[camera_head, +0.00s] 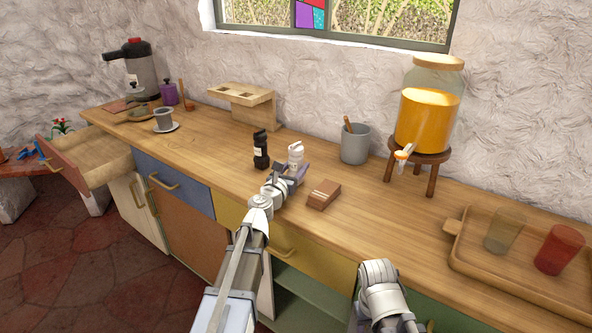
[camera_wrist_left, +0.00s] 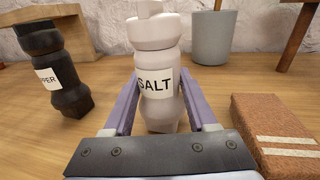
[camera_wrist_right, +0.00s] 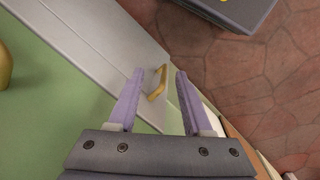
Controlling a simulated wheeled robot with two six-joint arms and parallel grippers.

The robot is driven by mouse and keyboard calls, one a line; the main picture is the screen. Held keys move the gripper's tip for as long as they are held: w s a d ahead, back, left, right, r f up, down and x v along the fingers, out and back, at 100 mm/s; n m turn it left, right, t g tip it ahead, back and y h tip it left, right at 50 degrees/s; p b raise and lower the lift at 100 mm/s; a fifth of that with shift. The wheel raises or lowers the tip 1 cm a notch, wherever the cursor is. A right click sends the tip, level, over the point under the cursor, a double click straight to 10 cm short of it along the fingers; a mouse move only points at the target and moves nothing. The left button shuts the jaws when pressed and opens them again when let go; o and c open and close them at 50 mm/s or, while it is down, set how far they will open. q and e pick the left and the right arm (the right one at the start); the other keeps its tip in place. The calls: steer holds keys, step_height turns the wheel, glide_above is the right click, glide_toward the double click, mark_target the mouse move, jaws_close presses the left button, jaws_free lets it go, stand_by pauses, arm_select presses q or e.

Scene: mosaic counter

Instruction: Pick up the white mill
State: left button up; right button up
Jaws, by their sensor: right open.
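The white mill (camera_wrist_left: 158,95), labelled SALT, stands upright on the wooden counter; in the head view the white mill (camera_head: 296,156) is just beyond my left gripper (camera_head: 290,170). In the left wrist view the purple fingers of my left gripper (camera_wrist_left: 160,100) are spread wide, one on each side of the mill's body. Whether they touch it is hard to tell. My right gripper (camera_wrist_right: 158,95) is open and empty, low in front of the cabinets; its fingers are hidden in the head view.
A black pepper mill (camera_head: 261,150) stands just left of the white mill. A brown block with pale stripes (camera_head: 323,194) lies to the right. A grey cup (camera_head: 355,144), a drink dispenser (camera_head: 425,120) and a wooden tray (camera_head: 480,262) are further right. A wooden stand (camera_head: 241,103) is behind.

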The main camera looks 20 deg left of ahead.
arm_select(q)
jaws_close()
steer(key=shift+r, duration=0.1)
stand_by(0.4)
step_height(320, 180, up, 19)
steer(key=p, duration=1.9)
